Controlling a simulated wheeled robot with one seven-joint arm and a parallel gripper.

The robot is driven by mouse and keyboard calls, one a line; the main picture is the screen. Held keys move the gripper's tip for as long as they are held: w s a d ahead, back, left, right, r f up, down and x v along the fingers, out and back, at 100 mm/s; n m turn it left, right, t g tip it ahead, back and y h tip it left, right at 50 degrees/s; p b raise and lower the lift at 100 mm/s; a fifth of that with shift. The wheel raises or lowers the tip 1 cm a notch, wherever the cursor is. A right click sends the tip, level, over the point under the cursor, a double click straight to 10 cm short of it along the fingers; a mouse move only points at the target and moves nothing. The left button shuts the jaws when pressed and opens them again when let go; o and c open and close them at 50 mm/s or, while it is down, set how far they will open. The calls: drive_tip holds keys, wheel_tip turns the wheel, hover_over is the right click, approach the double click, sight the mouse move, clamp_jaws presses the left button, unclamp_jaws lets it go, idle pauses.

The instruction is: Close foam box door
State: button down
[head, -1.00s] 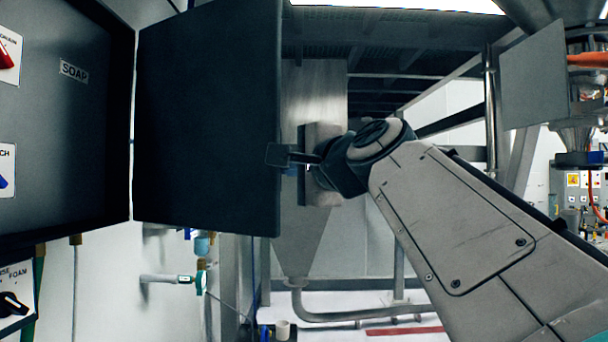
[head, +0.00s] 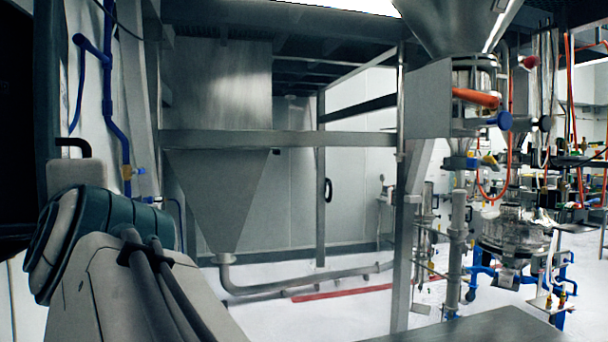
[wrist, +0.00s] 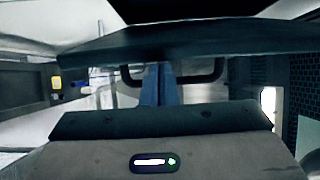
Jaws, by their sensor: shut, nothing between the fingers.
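In the head view a dark panel of the foam box or its door (head: 16,120) fills the left edge, mostly cut off. I cannot tell which part it is. In the wrist view a wide dark panel (wrist: 200,42), which looks like the door, lies across the top, seen nearly edge-on. My gripper (wrist: 158,72) is shut and empty, its bluish fingers pointing at this panel. Whether they touch it I cannot tell. A dark bar shaped like a handle (wrist: 205,79) shows behind the fingers. In the head view my arm is at lower left, and the fingertips are not clearly visible.
A steel hopper (head: 215,195) on a metal frame stands in the middle, with a grey pipe (head: 310,288) below. Blue piping (head: 112,100) runs up the left wall. Glass and metal equipment (head: 510,230) crowds the right.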

drive_tip(key=shift+s+a+p, duration=0.4)
drive_tip(key=shift+s+a, duration=0.2)
drive_tip(key=shift+a, duration=0.1)
